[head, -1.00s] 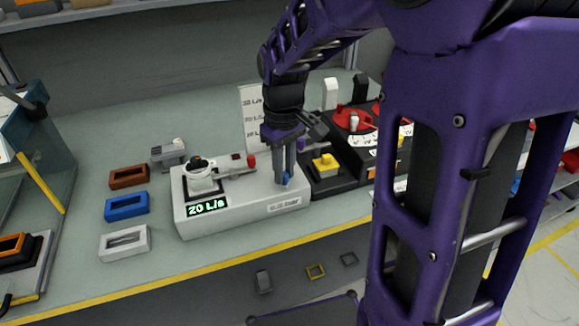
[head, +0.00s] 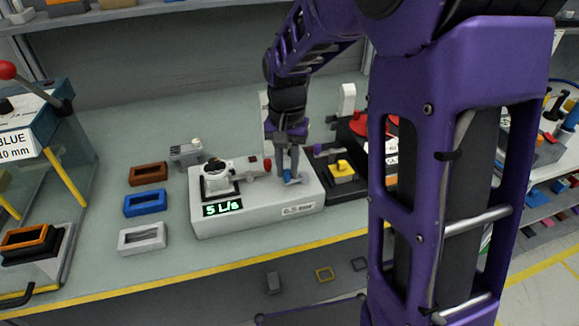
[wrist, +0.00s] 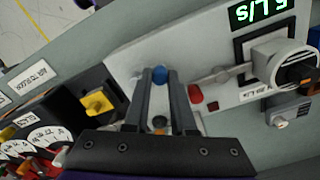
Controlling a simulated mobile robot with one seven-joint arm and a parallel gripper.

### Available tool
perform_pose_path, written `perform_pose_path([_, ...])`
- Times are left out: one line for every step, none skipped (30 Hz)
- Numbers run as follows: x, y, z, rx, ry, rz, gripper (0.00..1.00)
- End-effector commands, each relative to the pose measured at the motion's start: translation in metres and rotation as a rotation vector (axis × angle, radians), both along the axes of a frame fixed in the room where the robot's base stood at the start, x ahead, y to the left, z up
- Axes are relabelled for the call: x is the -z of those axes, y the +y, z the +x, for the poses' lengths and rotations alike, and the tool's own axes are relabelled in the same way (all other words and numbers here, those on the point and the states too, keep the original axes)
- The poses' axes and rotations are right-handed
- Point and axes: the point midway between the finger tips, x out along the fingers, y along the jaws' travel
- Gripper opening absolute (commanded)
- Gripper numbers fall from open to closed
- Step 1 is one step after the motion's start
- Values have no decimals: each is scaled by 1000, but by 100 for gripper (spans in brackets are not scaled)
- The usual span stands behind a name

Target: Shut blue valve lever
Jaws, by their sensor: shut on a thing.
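The blue valve lever (head: 287,176) is on the right part of the light grey valve module (head: 255,213). In the wrist view its blue knob (wrist: 160,74) sits between my fingertips. My gripper (head: 288,172) points down over the module and is shut on the lever. The fingers hide most of the lever, so its exact angle is unclear. The green display (head: 222,209) on the module's front reads 5 L/s. A red-tipped lever (head: 266,165) lies just left of my gripper, beside a white round valve body (head: 217,175).
A black module with a yellow button (head: 343,169) stands close to the right. Brown (head: 148,174), blue (head: 145,203) and white (head: 142,238) frames lie on the bench to the left. A glass-sided station (head: 60,150) stands at the far left.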

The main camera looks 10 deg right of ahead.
Motion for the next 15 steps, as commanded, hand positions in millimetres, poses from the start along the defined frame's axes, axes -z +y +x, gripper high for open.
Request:
perform_pose_path([-1, 1, 2, 24, -1, 1, 0])
perform_pose_path([-1, 1, 2, 37, -1, 0, 0])
perform_pose_path([-1, 1, 3, 56, -2, 0, 0])
perform_pose_path([-1, 1, 4, 67, -2, 0, 0])
perform_pose_path([-1, 1, 4, 77, -2, 0, 0])
perform_pose_path([-1, 1, 5, 90, -2, 0, 0])
perform_pose_path([-1, 1, 5, 98, -2, 0, 0])
perform_pose_path([-1, 1, 5, 104, -3, 1, 0])
perform_pose_path([-1, 1, 6, 113, -3, 1, 0])
perform_pose_path([-1, 1, 6, 118, -4, 1, 0])
perform_pose_path([-1, 1, 6, 123, -4, 1, 0])
perform_pose_path([-1, 1, 6, 127, -4, 1, 0])
perform_pose_path([-1, 1, 6, 129, -4, 1, 0])
perform_pose_path([-1, 1, 6, 131, -4, 1, 0])
perform_pose_path([-1, 1, 7, 133, -4, 1, 0])
